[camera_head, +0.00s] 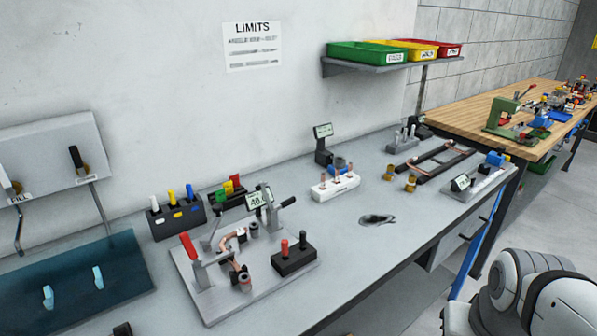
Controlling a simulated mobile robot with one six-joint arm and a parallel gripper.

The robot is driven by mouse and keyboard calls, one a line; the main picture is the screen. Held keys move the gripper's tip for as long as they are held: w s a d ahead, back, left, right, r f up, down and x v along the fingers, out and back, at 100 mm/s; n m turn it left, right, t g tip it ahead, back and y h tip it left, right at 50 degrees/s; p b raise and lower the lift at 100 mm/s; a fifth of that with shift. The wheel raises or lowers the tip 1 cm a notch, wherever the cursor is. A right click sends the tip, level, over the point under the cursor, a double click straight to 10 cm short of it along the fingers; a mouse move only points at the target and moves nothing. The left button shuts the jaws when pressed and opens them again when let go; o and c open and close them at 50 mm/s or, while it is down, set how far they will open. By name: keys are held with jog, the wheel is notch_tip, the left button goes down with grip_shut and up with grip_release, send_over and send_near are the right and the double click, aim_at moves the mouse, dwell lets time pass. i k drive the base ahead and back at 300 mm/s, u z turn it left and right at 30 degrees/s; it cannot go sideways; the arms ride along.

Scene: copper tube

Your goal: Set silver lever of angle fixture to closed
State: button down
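A fixture on a grey base plate (194,292) stands on the grey bench in the camera_head view. I take it for the angle fixture. It carries a small display (258,198) and a bent copper tube (229,240). A lever with a red handle (188,246) stands upright at its left. A thin silver-grey lever (214,230) rises tilted behind the tube; its exact position is too small to tell. A bar with a black grip (288,202) sticks out at the back right. White and grey parts of my arm show at the lower right, away from the fixture. My gripper is not visible.
A black block with red and black knobs (294,255) sits at the fixture's front right. A holder with coloured handles (178,216) stands behind it. A white block with copper pieces (336,186) and a dark oval item (377,220) lie right. The bench front edge is mostly clear.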

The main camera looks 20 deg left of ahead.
aim_at(218, 208)
jog(key=u, duration=1.6)
jog(key=k, duration=0.95)
jog(key=z, duration=0.5)
jog(key=i, duration=1.5)
jog(key=u, duration=0.6)
jog(key=k, duration=0.55)
jog(key=u, duration=0.05)
